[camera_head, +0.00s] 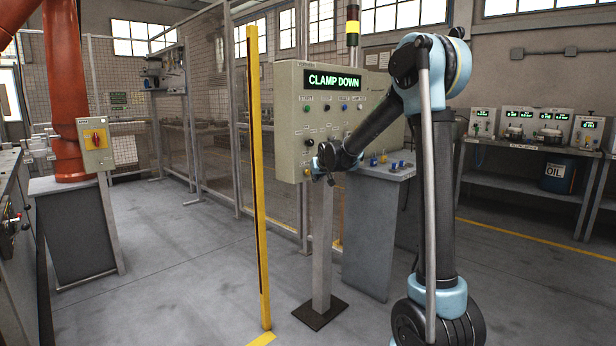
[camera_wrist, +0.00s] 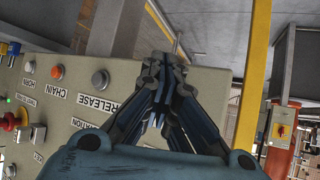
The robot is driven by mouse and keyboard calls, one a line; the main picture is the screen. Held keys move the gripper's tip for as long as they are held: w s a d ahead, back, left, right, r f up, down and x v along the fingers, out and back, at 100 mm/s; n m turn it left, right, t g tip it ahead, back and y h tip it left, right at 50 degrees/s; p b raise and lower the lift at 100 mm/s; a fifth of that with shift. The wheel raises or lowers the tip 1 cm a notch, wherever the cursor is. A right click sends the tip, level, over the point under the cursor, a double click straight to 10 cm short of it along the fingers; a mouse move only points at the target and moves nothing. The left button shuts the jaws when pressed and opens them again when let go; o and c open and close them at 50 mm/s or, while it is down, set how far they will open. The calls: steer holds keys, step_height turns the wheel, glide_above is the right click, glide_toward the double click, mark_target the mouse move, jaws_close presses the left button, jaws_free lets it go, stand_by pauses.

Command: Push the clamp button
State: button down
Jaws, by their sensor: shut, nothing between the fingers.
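The beige control panel (camera_head: 292,112) stands on a grey post in the head view. Its green display (camera_head: 334,80) reads "CLAMP DOWN". Several coloured buttons sit in rows below it, with labels too small to read here. My gripper (camera_head: 328,180) is at the panel's lower front, its fingers small and dark. In the wrist view, the gripper (camera_wrist: 166,60) is shut and empty, beside the panel face (camera_wrist: 200,84). An orange button (camera_wrist: 57,72) and a pale button (camera_wrist: 100,77) show there, near inverted labels "HORN", "CHAIN" and "RELEASE". I cannot pick out the clamp button; contact cannot be told.
A yellow post (camera_head: 256,200) stands left of the panel. A grey stand (camera_head: 375,235) with small coloured parts is behind my arm. A red-switch box (camera_head: 95,146) is farther left. Open floor lies in front of the panel.

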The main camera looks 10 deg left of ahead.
steer(key=s+d, duration=0.3)
steer(key=d, duration=0.1)
steer(key=shift+s+d, duration=0.35)
steer(key=shift+d, duration=0.05)
stand_by(0.4)
stand_by(0.5)
steer(key=s+d+f+m+g+h, duration=0.1)
steer(key=s+d+f+g, duration=0.1)
steer(key=s+d, duration=0.85)
steer(key=s+d+f+m+g+h, duration=0.1)
steer(key=s+d+h, duration=0.1)
steer(key=s+d, duration=0.8)
steer(key=s+d+f+g, duration=0.1)
steer(key=s+f, duration=0.3)
steer(key=s, duration=0.5)
steer(key=s+d+f+m+g, duration=0.1)
steer(key=s+f, duration=0.3)
steer(key=s, duration=0.6)
steer(key=s+d+f+m+g, duration=0.1)
steer(key=s+d+f+g, duration=0.1)
steer(key=s, duration=0.8)
step_height(320, 180, down, 3)
steer(key=shift+s+d+r+g+h, duration=0.1)
steer(key=shift+s+d+g+h, duration=0.15)
steer(key=shift+d+g+h, duration=0.25)
